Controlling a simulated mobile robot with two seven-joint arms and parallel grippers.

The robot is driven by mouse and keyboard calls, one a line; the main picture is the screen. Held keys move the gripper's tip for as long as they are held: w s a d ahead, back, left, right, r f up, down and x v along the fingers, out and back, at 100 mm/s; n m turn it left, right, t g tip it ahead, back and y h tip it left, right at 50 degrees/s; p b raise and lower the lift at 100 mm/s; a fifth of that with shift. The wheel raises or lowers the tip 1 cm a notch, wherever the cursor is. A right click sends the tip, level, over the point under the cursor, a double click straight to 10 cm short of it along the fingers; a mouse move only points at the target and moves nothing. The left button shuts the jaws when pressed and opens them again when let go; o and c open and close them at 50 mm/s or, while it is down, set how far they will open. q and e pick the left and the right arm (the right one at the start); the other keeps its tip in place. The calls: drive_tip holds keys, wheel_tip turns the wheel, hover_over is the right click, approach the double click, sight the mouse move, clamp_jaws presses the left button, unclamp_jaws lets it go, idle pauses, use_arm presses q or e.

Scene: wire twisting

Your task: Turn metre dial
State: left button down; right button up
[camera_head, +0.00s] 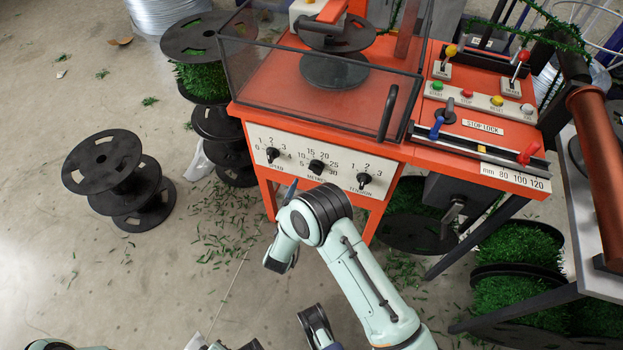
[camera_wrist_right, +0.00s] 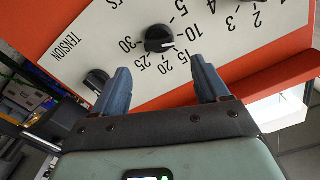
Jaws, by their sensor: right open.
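The metre dial is a black knob (camera_head: 317,167) in the middle of the white control panel, with numbers from 5 to 30 around it. In the right wrist view the same knob (camera_wrist_right: 160,38) lies just beyond and between the two fingertips, with no contact visible. My right gripper (camera_head: 291,189) is below and left of the dial in the head view. In the wrist view its two blue-grey fingers (camera_wrist_right: 160,72) stand wide apart with nothing between them.
A clear guard box (camera_head: 300,70) stands above the panel. Levers and buttons (camera_head: 468,95) are at the right. Black spools (camera_head: 110,175) stand on the floor at left.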

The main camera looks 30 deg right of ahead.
use_arm(q)
drive_tip(key=shift+s+d+r+g+p, duration=0.2)
drive_tip(key=shift+s+d+r, duration=0.1)
drive_tip(key=shift+s, duration=0.1)
drive_tip(key=shift+s+d+r+g+p, duration=0.15)
drive_tip(key=shift+s+r, duration=0.1)
drive_tip(key=shift+s, duration=0.15)
use_arm(e)
drive_tip(key=v, duration=0.7)
